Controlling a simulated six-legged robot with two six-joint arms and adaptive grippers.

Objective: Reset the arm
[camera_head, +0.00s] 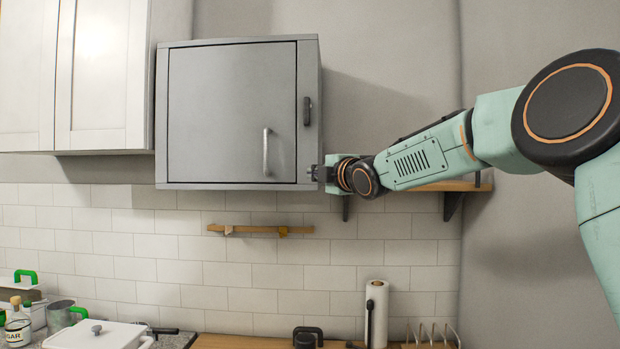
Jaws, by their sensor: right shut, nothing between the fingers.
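My right arm comes in from the right, stretched out to the left in front of the wall. My right gripper (318,173) is small in view, beside the lower right corner of a grey wall cabinet (232,110). Its fingers are shut with nothing held. I cannot tell whether it touches the cabinet's side. The cabinet door is closed, with a vertical metal handle (266,152) and a dark latch (307,111). My left gripper does not show.
A wooden shelf (455,186) sits behind my right arm. White cabinets (100,75) hang at the left. A wooden rail (262,230) is on the tiles. Below stand a paper towel roll (377,312), a white lidded pot (97,337), a grey mug (60,315) and a wire rack (432,335).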

